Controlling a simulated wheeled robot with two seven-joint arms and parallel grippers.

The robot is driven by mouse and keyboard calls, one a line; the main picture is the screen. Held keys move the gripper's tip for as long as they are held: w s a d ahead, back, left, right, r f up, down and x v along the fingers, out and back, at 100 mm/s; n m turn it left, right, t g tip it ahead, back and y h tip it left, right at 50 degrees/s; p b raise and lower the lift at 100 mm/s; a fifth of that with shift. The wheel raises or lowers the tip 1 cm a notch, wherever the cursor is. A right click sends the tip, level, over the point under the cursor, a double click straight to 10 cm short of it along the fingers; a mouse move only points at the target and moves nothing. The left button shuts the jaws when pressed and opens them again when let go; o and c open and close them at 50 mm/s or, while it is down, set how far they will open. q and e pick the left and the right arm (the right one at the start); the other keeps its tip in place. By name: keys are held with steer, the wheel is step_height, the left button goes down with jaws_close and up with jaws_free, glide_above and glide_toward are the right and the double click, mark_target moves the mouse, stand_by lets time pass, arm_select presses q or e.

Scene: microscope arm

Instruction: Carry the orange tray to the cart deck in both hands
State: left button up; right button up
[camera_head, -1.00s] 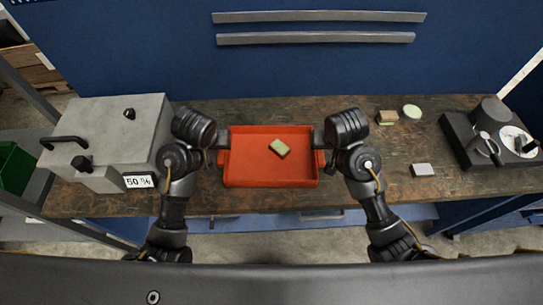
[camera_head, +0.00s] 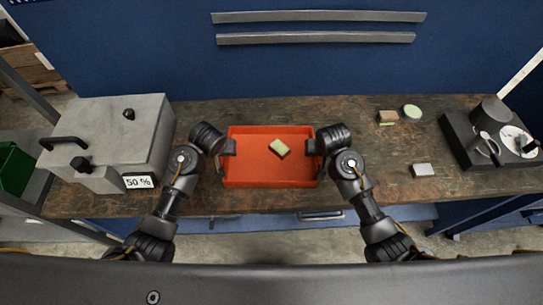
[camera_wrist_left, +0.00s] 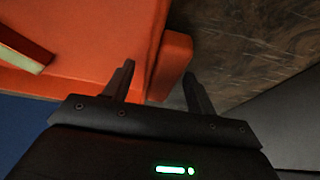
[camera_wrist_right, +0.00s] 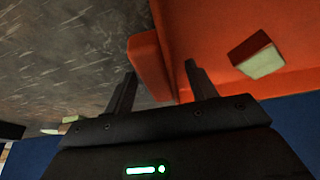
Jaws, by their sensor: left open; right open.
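The orange tray (camera_head: 270,172) lies on the wooden workbench, with a yellow-green sponge-like block (camera_head: 279,148) inside it. My left gripper (camera_head: 226,147) is open at the tray's left end. In the left wrist view its fingers (camera_wrist_left: 158,88) stand on either side of the tray's end handle (camera_wrist_left: 172,62). My right gripper (camera_head: 314,147) is open at the right end. In the right wrist view its fingers (camera_wrist_right: 160,82) stand on either side of the other handle (camera_wrist_right: 148,62). The cart deck cannot be made out.
A grey box (camera_head: 105,135) with a "50 %" display stands left on the workbench (camera_head: 390,190). A dark machine with a cup (camera_head: 488,112) stands far right.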

arm_select(q)
steer(key=shift+c, duration=0.3)
arm_select(e)
steer(key=shift+c, duration=0.3)
arm_select(q)
jaws_close()
arm_select(e)
jaws_close()
arm_select(q)
steer(key=shift+r, duration=0.2)
arm_select(e)
steer(key=shift+r, duration=0.2)
